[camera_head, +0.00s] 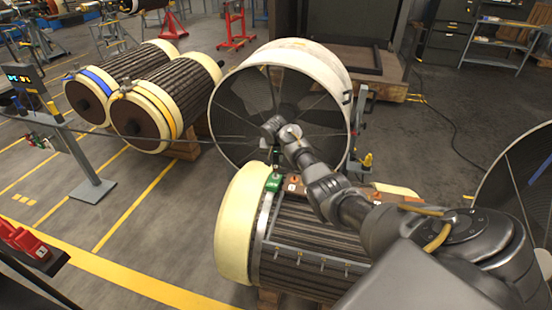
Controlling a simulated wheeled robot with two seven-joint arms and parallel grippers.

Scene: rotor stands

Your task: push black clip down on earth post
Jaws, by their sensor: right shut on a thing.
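My right arm reaches in from the lower right over the near rotor (312,235), which has a cream end ring and dark ribbed sides. My right gripper (276,153) points down above the rotor's far left end, near a green clip (273,184) and a brown block with an orange mark (293,180). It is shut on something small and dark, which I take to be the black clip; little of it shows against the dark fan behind. I cannot make out the earth post, or whether the clip touches it. My left gripper is out of view.
A large fan-like drum (300,58) stands right behind the gripper. Two ribbed rotors, one with a blue band (98,80) and one with a yellow band (152,105), lie at the left. Red clips (28,243) sit at the lower left.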

